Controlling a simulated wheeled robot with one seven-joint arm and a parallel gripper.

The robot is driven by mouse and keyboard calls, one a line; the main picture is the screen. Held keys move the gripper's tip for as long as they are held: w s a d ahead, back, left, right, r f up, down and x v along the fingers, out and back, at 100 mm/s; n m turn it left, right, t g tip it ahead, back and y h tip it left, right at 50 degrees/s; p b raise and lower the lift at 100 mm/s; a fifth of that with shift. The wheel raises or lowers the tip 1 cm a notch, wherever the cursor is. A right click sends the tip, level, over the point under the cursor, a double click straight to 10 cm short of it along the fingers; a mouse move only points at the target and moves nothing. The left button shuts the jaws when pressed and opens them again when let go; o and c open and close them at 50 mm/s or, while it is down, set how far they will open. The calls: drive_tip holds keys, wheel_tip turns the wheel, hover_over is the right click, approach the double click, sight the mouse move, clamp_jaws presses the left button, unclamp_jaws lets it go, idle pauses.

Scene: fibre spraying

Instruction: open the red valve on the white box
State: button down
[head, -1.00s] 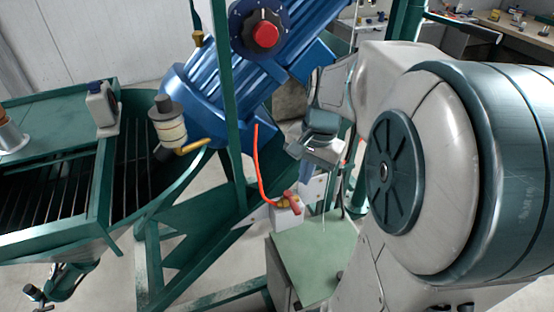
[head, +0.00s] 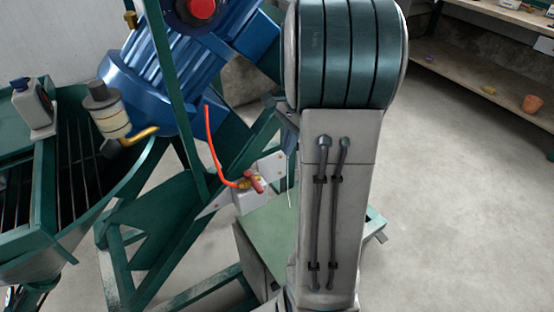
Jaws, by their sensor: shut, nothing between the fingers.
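The white box (head: 248,202) sits left of my arm near the centre of the head view, at the corner of a pale green surface. The red valve (head: 257,184) is on top of the box, with a small red handle on a brass-yellow body. An orange-red hose (head: 212,145) curves down to the valve from above. The valve is clear of my arm in the picture. My upright arm hides my gripper; only a small grey-blue piece, perhaps of my wrist, peeks out at its left edge, up and right of the valve. I cannot make out the fingers.
A blue motor (head: 190,75) on a green frame (head: 150,250) stands behind and left of the box. A white plate (head: 270,168) is beside the box. The pale green surface (head: 268,240) lies below it. Open floor (head: 460,190) is at right, with a shelf beyond.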

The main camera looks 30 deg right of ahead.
sight(254, 182)
drive_tip(key=a+f, duration=0.6)
drive_tip(key=f, duration=0.2)
drive_tip(key=shift+s+a+f, duration=0.15)
drive_tip(key=shift+f, duration=0.2)
drive_tip(key=shift+s, duration=0.1)
